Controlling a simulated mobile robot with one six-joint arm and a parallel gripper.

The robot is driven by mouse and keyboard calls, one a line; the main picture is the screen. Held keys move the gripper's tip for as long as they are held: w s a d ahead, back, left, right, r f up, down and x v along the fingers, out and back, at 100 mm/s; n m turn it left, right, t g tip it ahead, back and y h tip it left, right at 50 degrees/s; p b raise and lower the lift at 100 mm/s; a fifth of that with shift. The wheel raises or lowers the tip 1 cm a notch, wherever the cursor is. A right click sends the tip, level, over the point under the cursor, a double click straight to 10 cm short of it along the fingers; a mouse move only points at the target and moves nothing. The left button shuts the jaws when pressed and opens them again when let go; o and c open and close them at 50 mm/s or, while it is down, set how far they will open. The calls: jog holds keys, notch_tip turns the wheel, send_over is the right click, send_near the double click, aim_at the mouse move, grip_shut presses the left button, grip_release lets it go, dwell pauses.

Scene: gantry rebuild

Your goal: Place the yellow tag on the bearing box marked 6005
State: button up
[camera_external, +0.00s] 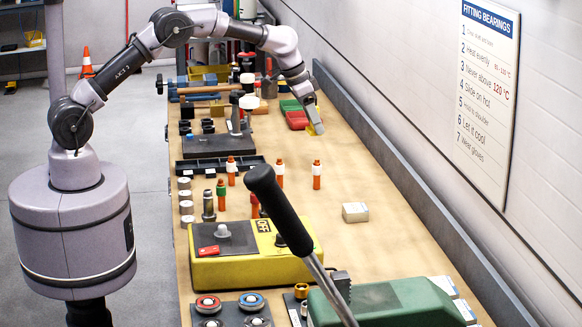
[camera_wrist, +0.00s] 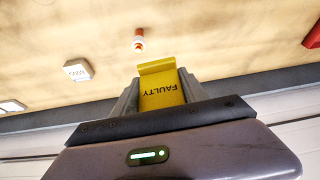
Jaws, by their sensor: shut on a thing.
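My gripper (camera_external: 311,112) is over the bench near the wall, beside a red bin. It is shut on the yellow tag (camera_external: 317,129). In the wrist view the tag (camera_wrist: 162,92) stands between my fingers (camera_wrist: 160,84) and reads FAULTY, upside down. A pale box (camera_external: 355,212) lies alone mid-bench, nearer the camera. Two more pale boxes, one at the back (camera_external: 444,287) and one in front (camera_external: 466,311), lie by the green machine. The wrist view shows a pale box (camera_wrist: 78,70) and another at its left edge (camera_wrist: 12,106). I cannot read 6005 on any.
The red bin (camera_external: 297,120) and a green bin (camera_external: 289,105) are left of my gripper. A black-handled lever (camera_external: 278,208) rises before the yellow OFF box (camera_external: 240,270). The green machine (camera_external: 385,302) is at front right. Bench around the lone box is clear.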

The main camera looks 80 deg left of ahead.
jog(key=s+d, duration=0.5)
jog(key=d, duration=0.6)
jog(key=s+d, duration=0.4)
jog(key=d, duration=0.7)
send_over(362, 207)
jog(key=s, duration=0.2)
jog(key=shift+m, duration=0.3)
notch_tip(362, 207, down, 8)
jog(key=shift+f, duration=0.25)
jog(key=shift+w+f, duration=0.2)
jog(key=shift+w, duration=0.05)
jog(key=shift+f+b, duration=0.45)
jog(key=shift+f, duration=1.05)
